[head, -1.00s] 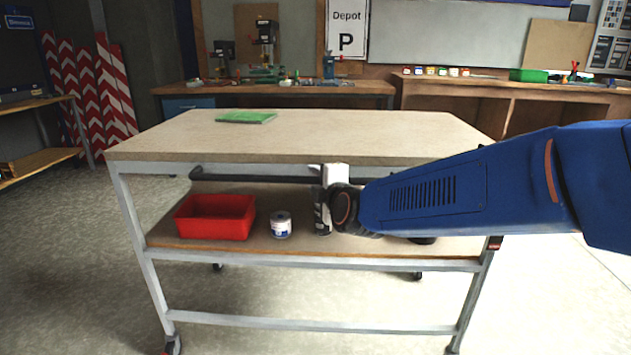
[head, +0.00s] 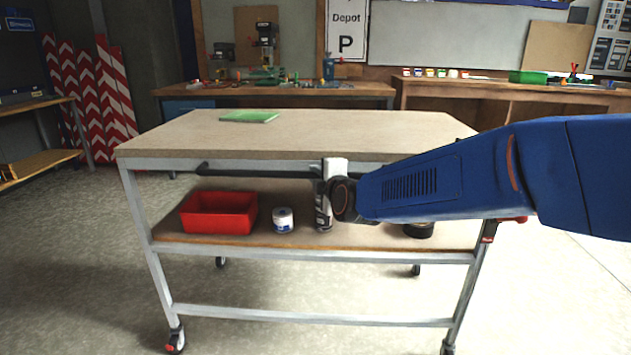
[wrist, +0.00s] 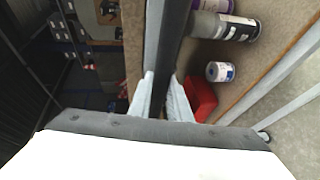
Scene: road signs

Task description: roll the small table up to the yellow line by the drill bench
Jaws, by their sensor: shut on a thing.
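The small table (head: 290,140) has a beige top, a grey metal frame, a lower shelf and casters. It stands in front of me in the head view. A dark handle bar (head: 255,171) runs along its near side. My gripper (head: 328,170) is shut on this bar right of its middle; in the wrist view the bar (wrist: 168,50) passes between the two pale fingers. The drill bench (head: 290,90), with drill presses on it, stands against the back wall beyond the table. No yellow line shows in any view; the table hides much of the floor there.
A green book (head: 249,116) lies on the tabletop. The lower shelf holds a red bin (head: 218,213), a white can (head: 283,221) and a dark round thing (head: 418,230). Red-and-white striped boards (head: 95,95) lean at the left. Floor is clear on the table's left.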

